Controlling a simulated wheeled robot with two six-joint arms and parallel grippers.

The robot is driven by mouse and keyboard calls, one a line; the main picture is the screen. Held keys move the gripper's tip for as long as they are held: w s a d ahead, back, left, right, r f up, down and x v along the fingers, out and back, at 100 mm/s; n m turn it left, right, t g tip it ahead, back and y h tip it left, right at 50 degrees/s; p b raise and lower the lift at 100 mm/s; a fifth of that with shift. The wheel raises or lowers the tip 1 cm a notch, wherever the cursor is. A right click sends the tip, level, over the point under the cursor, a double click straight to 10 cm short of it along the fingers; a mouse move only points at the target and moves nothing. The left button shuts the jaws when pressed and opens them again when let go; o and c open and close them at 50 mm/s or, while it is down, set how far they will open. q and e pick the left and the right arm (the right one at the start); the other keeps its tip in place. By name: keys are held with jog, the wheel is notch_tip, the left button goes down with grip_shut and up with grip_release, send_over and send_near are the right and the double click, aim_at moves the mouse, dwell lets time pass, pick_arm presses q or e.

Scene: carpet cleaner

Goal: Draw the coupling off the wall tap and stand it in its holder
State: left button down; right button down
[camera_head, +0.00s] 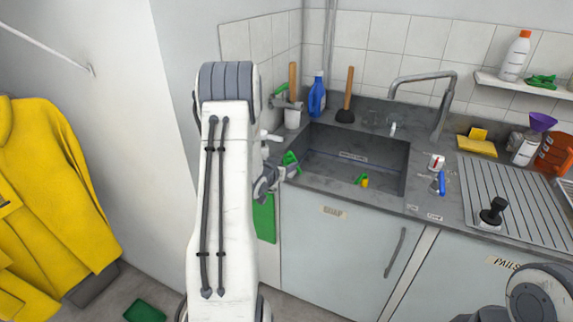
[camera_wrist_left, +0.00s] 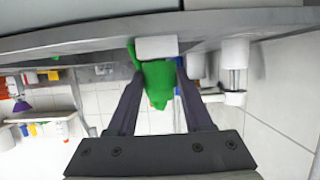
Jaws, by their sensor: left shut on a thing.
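My left gripper (camera_head: 284,168) is at the left front corner of the sink. In the left wrist view its two dark fingers (camera_wrist_left: 155,95) are shut on a green coupling (camera_wrist_left: 158,82), with a white collar (camera_wrist_left: 156,46) at its end. The green part also shows at the gripper in the head view (camera_head: 291,158). A white fitting (camera_head: 270,136) is just behind the gripper; I cannot tell whether it is the wall tap. The holder cannot be made out for certain. My right gripper is outside the views; only part of that arm shows at the lower right.
The sink (camera_head: 350,158) holds a small green and yellow item (camera_head: 362,181). A white cup (camera_head: 292,118), blue bottle (camera_head: 317,95) and plunger (camera_head: 346,100) stand behind. A tall faucet (camera_head: 440,105) rises at its back right. A yellow coat (camera_head: 45,190) hangs left.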

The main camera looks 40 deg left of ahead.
pick_arm(q)
jog(key=shift+f, duration=0.2)
jog(key=shift+c, duration=1.2)
grip_release()
jog(key=b+v, duration=0.1)
jog(key=v, duration=0.9)
jog(key=shift+s+r, duration=0.15)
jog(key=shift+s, duration=0.05)
